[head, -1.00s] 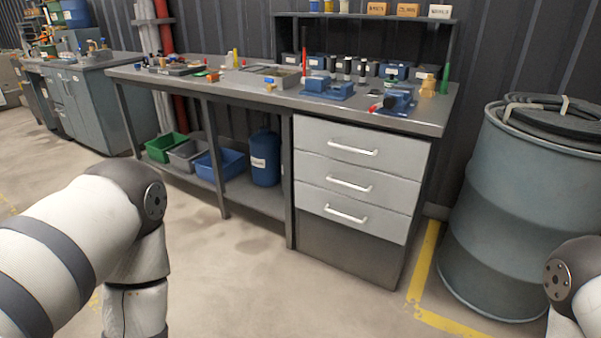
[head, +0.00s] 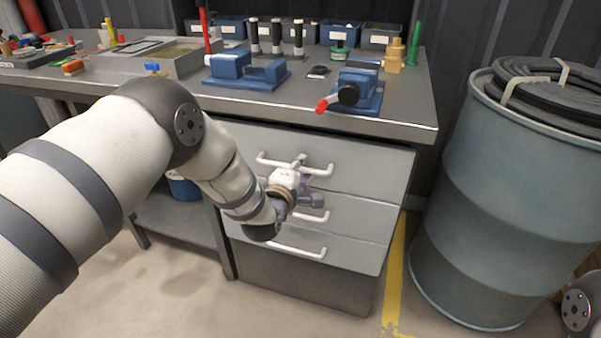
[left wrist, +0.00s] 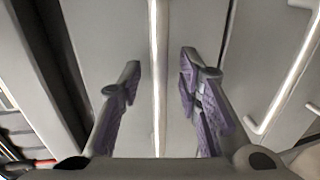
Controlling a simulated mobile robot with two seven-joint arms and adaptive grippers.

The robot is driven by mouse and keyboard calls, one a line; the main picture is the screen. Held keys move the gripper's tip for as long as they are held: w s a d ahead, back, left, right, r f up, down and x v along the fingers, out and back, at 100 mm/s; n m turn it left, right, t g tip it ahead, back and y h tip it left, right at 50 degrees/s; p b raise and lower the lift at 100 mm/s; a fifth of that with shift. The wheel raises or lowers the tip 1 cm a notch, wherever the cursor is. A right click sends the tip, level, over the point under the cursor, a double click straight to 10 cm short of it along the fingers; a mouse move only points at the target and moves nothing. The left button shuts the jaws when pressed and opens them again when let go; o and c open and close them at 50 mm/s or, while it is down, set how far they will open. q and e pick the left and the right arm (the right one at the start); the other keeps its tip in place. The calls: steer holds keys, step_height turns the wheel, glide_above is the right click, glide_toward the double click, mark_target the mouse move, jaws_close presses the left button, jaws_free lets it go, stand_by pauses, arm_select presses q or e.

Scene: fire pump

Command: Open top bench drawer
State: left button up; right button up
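The top bench drawer (head: 365,168) is a light grey front under the bench top, flush with the drawers below. Its white bar handle (head: 270,160) is partly covered by my left gripper (head: 303,178) in the head view. In the left wrist view the handle (left wrist: 155,70) runs as a bright bar between the two purple-padded fingers of the left gripper (left wrist: 160,90). These fingers are open, one on each side of the bar, with a gap to it on both sides. My right gripper is out of view.
The middle drawer (head: 370,215) and its handle (head: 318,217) are just below. The lowest handle (head: 297,250) is under that. A blue-grey barrel (head: 490,200) stands to the right. Vises and bins stand on the bench top (head: 300,105).

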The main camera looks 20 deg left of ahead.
arm_select(q)
steer(key=shift+w, duration=0.25)
jaws_close()
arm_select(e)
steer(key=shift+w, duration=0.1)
